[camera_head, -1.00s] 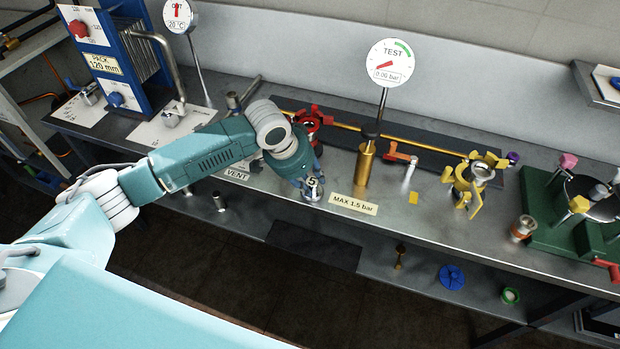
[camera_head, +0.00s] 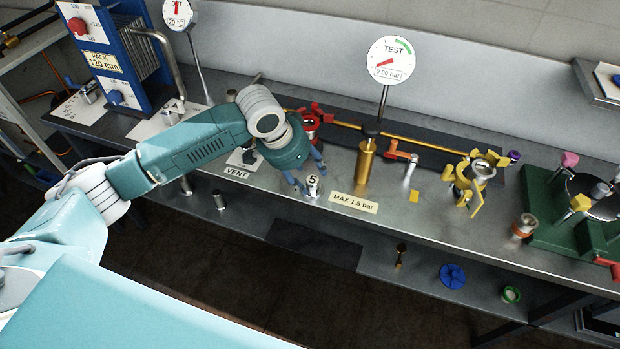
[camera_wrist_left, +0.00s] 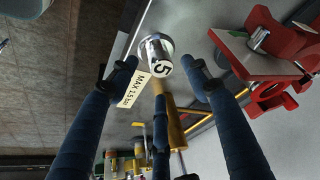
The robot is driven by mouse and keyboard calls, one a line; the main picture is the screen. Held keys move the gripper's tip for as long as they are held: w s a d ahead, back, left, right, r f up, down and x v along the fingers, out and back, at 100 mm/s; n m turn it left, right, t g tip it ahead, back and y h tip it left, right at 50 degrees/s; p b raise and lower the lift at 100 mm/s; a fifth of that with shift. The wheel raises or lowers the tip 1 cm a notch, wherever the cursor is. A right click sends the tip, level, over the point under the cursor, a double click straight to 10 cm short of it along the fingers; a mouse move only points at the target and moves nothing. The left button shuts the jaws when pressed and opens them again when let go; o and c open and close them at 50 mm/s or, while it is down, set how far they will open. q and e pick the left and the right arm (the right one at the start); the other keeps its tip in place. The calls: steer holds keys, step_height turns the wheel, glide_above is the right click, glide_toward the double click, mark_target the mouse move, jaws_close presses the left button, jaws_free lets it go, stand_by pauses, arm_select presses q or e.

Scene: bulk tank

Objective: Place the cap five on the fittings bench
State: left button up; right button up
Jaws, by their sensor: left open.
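Cap five (camera_head: 312,187), a small metal cap marked 5, stands on the fittings bench (camera_head: 400,217) near its front edge, just left of the MAX 1.5 bar label (camera_head: 353,202). My left gripper (camera_head: 309,178) is open just behind and around the cap's left side in the head view. In the left wrist view the cap (camera_wrist_left: 158,52) sits beyond and between the spread fingertips (camera_wrist_left: 160,68), with visible gaps on both sides. My right gripper is not in view.
A brass cylinder (camera_head: 365,163) stands right of the cap, with an orange-handled valve (camera_head: 403,158) beyond it. A red clamp (camera_head: 309,122) is behind the gripper. A yellow clamp (camera_head: 478,178) and green stand (camera_head: 560,215) are farther right. Bench space before the yellow clamp is mostly clear.

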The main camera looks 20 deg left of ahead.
arm_select(q)
steer(key=v, duration=0.9)
steer(key=shift+b, duration=0.45)
